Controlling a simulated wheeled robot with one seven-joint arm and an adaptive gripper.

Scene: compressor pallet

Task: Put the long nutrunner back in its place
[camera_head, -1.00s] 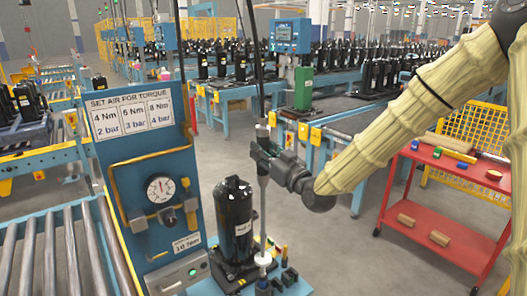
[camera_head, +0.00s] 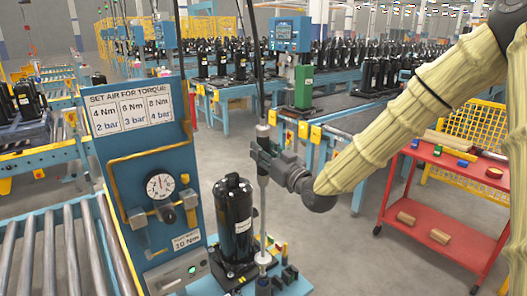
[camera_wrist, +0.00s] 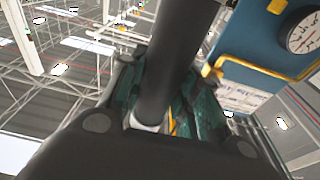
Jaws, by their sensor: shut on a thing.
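The long nutrunner (camera_head: 262,192) hangs upright, a slim grey shaft with a pale collar near its lower end. My gripper (camera_head: 263,158) is shut around its upper part. In the wrist view the tool is a dark, thick cylinder (camera_wrist: 177,65) between the gripper's fingers (camera_wrist: 150,105). The nutrunner's lower end is just right of the black compressor (camera_head: 232,220), above or at a small dark fitting (camera_head: 263,284) on the blue pallet plate (camera_head: 292,290). I cannot tell whether the tip touches the fitting. A line runs up from the tool's top.
A blue torque panel (camera_head: 128,78) with a gauge (camera_head: 160,186) stands close on the left, beside a roller conveyor (camera_head: 50,250). Small coloured-tipped pieces stand on the plate by the tool. A red cart (camera_head: 440,200) stands right. Open floor lies between.

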